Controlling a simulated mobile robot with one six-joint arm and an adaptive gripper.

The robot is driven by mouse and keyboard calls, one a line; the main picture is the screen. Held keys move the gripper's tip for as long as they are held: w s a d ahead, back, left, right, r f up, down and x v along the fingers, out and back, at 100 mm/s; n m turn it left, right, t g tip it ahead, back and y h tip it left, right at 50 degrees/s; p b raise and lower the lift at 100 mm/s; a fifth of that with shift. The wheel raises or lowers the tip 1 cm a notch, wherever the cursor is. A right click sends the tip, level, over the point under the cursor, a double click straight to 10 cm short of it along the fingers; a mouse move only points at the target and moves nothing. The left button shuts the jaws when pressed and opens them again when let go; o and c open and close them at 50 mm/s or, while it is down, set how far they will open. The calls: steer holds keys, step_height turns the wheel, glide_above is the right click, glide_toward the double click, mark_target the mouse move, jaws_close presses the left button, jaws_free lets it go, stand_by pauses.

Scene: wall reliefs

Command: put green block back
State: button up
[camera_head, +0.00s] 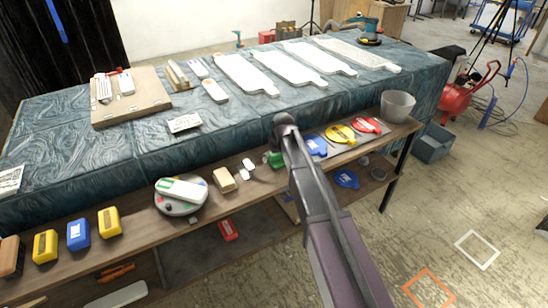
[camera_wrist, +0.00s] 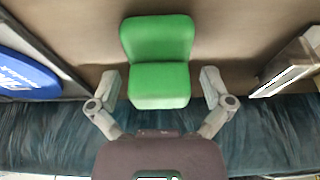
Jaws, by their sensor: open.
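The green block (camera_head: 275,159) stands on the wooden shelf, just left of my arm and partly hidden by it in the head view. In the wrist view the green block (camera_wrist: 158,62) fills the upper middle, with two green faces showing. My gripper (camera_wrist: 160,87) is open, with one finger on each side of the block's near part. A small gap shows between each finger and the block. The fingertips cannot be made out in the head view.
A tan block (camera_head: 224,180) and round tray (camera_head: 170,207) lie to the left. The cloth-covered table (camera_head: 100,150) rises behind.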

mark_target(280, 164)
steer(key=shift+r, duration=0.15)
steer(key=p+v, duration=1.1)
steer(key=v, duration=0.1)
steer(key=shift+p, duration=0.4)
stand_by(0.9)
steer(key=s+d+m+g+h, duration=0.2)
steer(key=s+d+m, duration=0.4)
steer(key=s+d, duration=1.5)
steer(key=shift+s+f+m+g, duration=0.4)
steer(key=shift+s+f, duration=0.05)
steer(key=shift+s, duration=0.65)
steer(key=shift+a+r, duration=0.1)
steer(key=shift+r, duration=0.05)
step_height(280, 164, up, 12)
steer(key=p, duration=1.1)
steer(key=shift+p, duration=0.4)
steer(key=shift+f, duration=0.25)
